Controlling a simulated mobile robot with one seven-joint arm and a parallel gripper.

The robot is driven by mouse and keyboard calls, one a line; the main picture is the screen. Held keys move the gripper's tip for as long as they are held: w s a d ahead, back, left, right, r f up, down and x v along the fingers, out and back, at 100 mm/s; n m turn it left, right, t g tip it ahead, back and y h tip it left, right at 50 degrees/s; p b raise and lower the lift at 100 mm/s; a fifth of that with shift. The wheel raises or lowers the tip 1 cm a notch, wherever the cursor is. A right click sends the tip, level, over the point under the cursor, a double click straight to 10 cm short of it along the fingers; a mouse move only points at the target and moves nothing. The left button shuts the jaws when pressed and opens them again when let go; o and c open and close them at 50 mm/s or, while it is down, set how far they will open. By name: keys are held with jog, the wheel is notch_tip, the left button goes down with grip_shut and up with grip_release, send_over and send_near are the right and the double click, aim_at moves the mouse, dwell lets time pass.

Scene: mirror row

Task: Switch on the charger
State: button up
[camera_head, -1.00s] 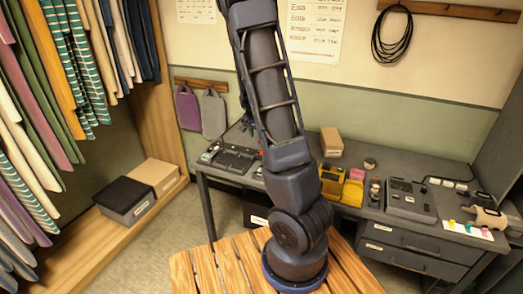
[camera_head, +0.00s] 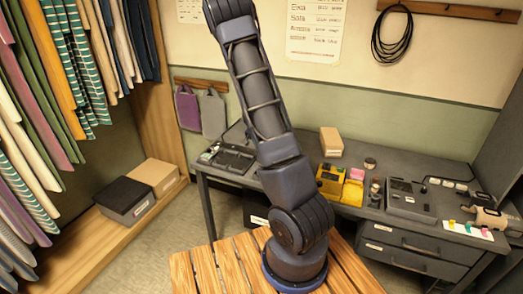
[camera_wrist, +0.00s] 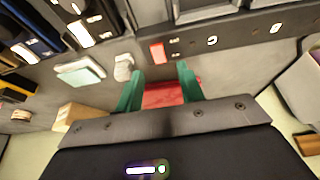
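My gripper (camera_wrist: 160,85) shows in the wrist view as two green fingers standing apart. A red block-like thing (camera_wrist: 166,97) shows in the gap between them and reaches slightly past the right finger, so it seems to lie beyond the fingertips; contact cannot be told. Above the fingertips, a small red-orange patch (camera_wrist: 157,53) sits at the edge of a dark unit (camera_wrist: 225,40) with white round marks. I cannot tell for sure which device is the charger. In the head view, a dark flat device (camera_head: 233,159) lies at the desk's left end; my gripper is not visible there.
A slatted wooden surface (camera_head: 207,277) is in front. Clothes hang at left above two boxes on a low shelf.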

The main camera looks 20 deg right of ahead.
jog(key=shift+x, duration=1.9)
